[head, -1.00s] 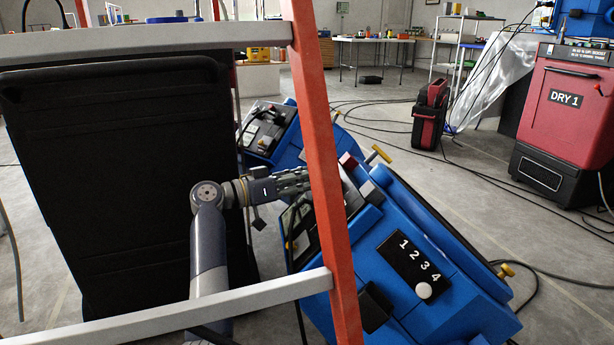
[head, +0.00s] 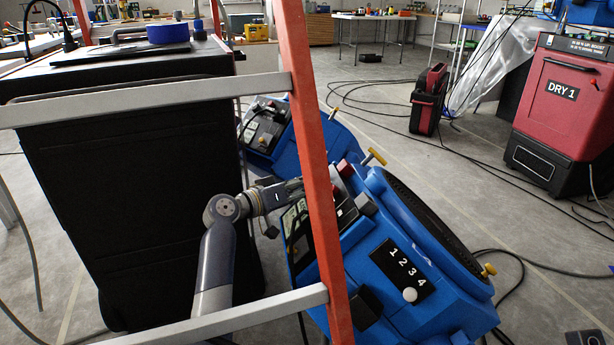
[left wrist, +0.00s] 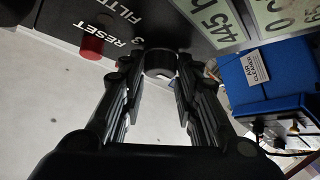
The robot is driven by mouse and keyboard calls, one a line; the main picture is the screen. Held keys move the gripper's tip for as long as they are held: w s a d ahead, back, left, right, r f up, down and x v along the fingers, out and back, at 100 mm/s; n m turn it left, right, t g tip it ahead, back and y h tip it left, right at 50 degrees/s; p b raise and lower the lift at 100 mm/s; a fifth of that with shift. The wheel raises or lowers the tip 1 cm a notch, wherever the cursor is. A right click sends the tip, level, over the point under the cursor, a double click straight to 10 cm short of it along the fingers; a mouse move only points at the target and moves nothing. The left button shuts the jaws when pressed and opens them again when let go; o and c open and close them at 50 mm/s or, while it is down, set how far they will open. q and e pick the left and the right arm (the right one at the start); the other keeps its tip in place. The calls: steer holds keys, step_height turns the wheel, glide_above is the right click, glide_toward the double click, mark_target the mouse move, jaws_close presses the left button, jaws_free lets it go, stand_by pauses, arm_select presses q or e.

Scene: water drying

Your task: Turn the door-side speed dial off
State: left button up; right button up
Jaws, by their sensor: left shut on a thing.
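The front blue machine (head: 425,240) stands tilted behind an orange ladder rail, with a dark control panel (head: 299,232) on its left side. In the left wrist view the left gripper (left wrist: 163,82) is shut on a dark round knob (left wrist: 160,62) on the panel. A red button (left wrist: 92,47) beside a RESET label is left of it. I cannot read the knob's setting. My right gripper is not in view.
The ladder's orange rail (head: 318,170) and grey rungs (head: 225,313) stand close in front. A tall black cabinet (head: 125,190) is on the left. Another blue machine (head: 287,145) stands behind. A red DRY 1 unit (head: 560,105) is at right. Cables cross the floor.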

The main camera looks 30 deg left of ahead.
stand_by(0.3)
arm_select(q)
steer(key=o, duration=1.1)
steer(key=shift+c, duration=0.2)
steer(key=shift+s, duration=0.1)
steer(key=v, duration=1.2)
